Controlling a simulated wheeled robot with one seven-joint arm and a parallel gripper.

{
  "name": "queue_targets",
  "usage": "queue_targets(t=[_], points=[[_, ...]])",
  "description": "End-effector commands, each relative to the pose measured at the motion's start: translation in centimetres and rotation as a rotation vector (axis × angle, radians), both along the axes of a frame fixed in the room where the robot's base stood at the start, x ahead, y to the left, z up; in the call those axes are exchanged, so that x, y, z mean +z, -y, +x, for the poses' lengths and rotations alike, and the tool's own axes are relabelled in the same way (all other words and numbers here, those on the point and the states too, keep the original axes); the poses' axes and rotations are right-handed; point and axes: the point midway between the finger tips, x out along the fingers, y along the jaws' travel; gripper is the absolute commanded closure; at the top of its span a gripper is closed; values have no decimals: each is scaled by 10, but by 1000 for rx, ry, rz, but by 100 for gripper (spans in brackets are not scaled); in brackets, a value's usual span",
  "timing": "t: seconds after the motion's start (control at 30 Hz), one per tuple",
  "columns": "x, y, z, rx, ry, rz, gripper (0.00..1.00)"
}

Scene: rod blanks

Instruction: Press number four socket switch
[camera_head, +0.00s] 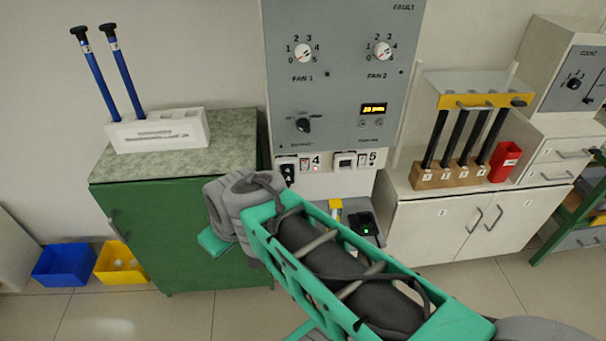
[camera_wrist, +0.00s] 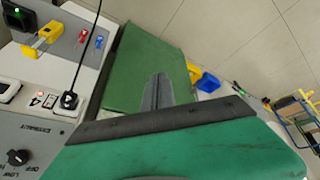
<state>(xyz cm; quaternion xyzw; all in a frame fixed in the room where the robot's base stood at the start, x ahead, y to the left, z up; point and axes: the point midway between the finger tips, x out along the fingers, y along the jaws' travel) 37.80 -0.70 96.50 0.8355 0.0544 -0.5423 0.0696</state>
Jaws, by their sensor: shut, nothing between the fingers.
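The number four socket (camera_head: 287,170) is on the wall strip below the grey panel, with a black plug in it. Its small switch (camera_head: 304,165) sits between the plug and the label 4. In the wrist view the socket's black plug (camera_wrist: 69,100) has a cord running up, and the switch (camera_wrist: 50,101) lies beside the printed 4. My gripper (camera_wrist: 159,78) is shut and empty, to the right of the socket in the wrist view, with the green cabinet behind it. In the head view my arm hides the fingers. The switch position is too small to tell.
The number five socket (camera_head: 344,160) is just right of number four. The grey panel (camera_head: 340,85) with knobs is above. A green cabinet (camera_head: 180,215) stands left, with a white rod holder (camera_head: 158,132) on top. A yellow-handled item (camera_wrist: 42,39) and a black box (camera_head: 362,223) are below the sockets.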

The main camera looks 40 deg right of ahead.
Motion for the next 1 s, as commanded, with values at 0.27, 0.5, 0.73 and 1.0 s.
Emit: queue_targets(t=[0.27,0.5,0.73,1.0], points=[[-121,118,98,428,613,-584,100],[-128,244,56,315,680,-1347,100],[-117,268,32,256,614,-1516,100],[-116,268,35,259,615,-1512,100]])
